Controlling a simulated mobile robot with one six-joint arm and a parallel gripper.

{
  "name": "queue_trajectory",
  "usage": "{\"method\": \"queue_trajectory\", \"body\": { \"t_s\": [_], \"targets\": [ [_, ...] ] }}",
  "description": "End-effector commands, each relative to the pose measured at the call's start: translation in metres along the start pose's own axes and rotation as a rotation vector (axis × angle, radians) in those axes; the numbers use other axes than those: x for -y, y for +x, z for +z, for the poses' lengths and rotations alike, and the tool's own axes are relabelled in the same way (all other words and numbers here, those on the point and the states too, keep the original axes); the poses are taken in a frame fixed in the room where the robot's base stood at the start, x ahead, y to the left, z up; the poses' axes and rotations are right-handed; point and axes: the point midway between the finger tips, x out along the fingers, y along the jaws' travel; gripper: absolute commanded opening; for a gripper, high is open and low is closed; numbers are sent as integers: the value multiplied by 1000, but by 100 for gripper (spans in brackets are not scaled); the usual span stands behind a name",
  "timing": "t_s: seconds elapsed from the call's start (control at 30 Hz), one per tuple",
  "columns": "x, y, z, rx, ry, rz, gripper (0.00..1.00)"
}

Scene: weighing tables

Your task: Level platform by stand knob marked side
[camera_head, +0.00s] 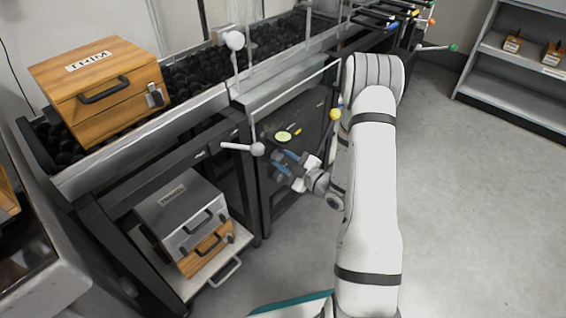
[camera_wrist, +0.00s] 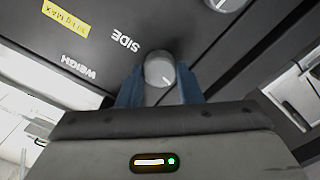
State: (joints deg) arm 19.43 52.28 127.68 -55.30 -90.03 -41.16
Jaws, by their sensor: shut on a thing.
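The grey stand knob (camera_wrist: 160,70) sits on the dark panel beside the printed word SIDE (camera_wrist: 126,40). It has a pale pointer line on its face. My gripper (camera_wrist: 160,92) has its blue fingers on either side of this knob and is shut on it. In the head view my gripper (camera_head: 290,166) is at the front of the dark stand (camera_head: 290,125) and hides the knob. A round yellow-green dial or level (camera_head: 283,137) shows on the stand just above the gripper. Its reading is too small to tell.
Wooden box (camera_head: 100,85) and grey case (camera_head: 180,210) stand left. Floor at right is clear.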

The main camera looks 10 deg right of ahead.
Motion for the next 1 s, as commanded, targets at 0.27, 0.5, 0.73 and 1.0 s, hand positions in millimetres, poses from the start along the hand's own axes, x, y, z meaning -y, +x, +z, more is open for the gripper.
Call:
{"method": "queue_trajectory", "body": {
  "t_s": [0.27,0.5,0.73,1.0],
  "targets": [
    [4,0,-2,-3,-1,-9,9],
    [3,0,-1,-3,-1,-9,42],
    [2,0,-1,-1,-3,-5,54],
    [0,-10,0,2,-3,-1,54]
  ]
}}
